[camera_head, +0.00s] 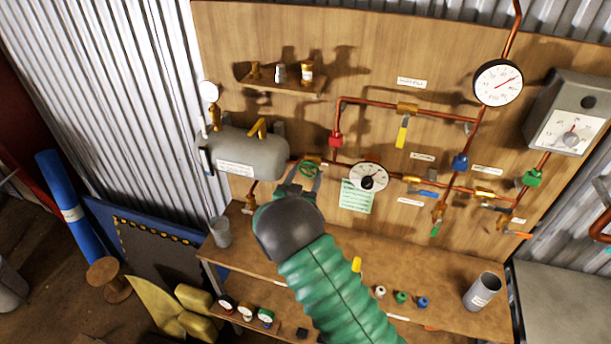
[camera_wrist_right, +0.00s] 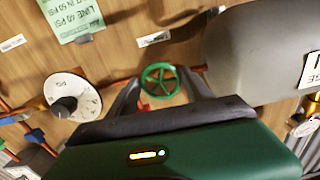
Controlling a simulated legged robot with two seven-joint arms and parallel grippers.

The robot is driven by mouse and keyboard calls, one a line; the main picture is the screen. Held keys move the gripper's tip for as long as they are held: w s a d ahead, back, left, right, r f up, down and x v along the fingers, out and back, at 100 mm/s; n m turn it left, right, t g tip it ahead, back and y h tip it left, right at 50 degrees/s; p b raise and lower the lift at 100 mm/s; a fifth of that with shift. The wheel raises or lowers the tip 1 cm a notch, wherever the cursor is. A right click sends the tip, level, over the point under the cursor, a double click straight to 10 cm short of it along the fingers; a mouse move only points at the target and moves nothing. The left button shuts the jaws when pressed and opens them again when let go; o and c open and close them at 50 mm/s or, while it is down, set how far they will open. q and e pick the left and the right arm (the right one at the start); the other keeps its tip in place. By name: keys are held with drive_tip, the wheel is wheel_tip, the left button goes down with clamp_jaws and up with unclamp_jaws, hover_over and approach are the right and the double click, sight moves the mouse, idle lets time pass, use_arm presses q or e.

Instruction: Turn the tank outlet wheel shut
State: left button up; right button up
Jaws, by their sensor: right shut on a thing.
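The tank outlet wheel is a small green spoked handwheel (camera_head: 308,169) on the copper pipe just right of the grey tank (camera_head: 240,155). In the right wrist view the wheel (camera_wrist_right: 160,80) faces me, with its rim between the two grey fingers. My right gripper (camera_head: 304,176) reaches up to the board and is shut on the wheel; its green and black arm covers part of the bench below. The wrist view shows the gripper (camera_wrist_right: 162,92) with one finger on each side of the wheel. The left gripper is not in view.
A dial with a black knob (camera_head: 368,177) sits close right of the wheel, above a green note (camera_head: 357,196). Copper pipes (camera_head: 375,102) with several valves cross the board. The bench (camera_head: 420,268) below holds a metal cup (camera_head: 482,291) and small fittings.

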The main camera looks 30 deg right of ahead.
drive_tip(key=shift+f+m+b, duration=0.15)
drive_tip(key=shift+m+b, duration=0.25)
drive_tip(key=shift+b, duration=0.55)
drive_tip(key=m+b, duration=0.4)
drive_tip(key=b, duration=0.3)
drive_tip(key=m+b, duration=0.5)
drive_tip(key=b, duration=0.2)
drive_tip(key=m+b, duration=0.5)
drive_tip(key=b, duration=0.2)
drive_tip(key=shift+a+f+b, duration=0.1)
drive_tip(key=shift+f+b, duration=0.2)
drive_tip(key=shift+b, duration=0.05)
drive_tip(key=m+b, duration=0.8)
drive_tip(key=b, duration=0.2)
drive_tip(key=m+b, duration=0.8)
drive_tip(key=shift+r+b, duration=0.15)
drive_tip(key=shift+b, duration=0.2)
drive_tip(key=m+b, duration=0.3)
drive_tip(key=shift+m, duration=0.4)
drive_tip(key=m+b, duration=0.3)
drive_tip(key=m, duration=0.1)
drive_tip(key=shift+r+m, duration=0.1)
drive_tip(key=shift+m, duration=0.2)
drive_tip(key=m+b, duration=0.3)
drive_tip(key=m, duration=0.1)
drive_tip(key=shift+r, duration=0.1)
drive_tip(key=shift+r+m+b, duration=0.1)
drive_tip(key=shift+m+b, duration=0.7)
drive_tip(key=shift+m, duration=0.9)
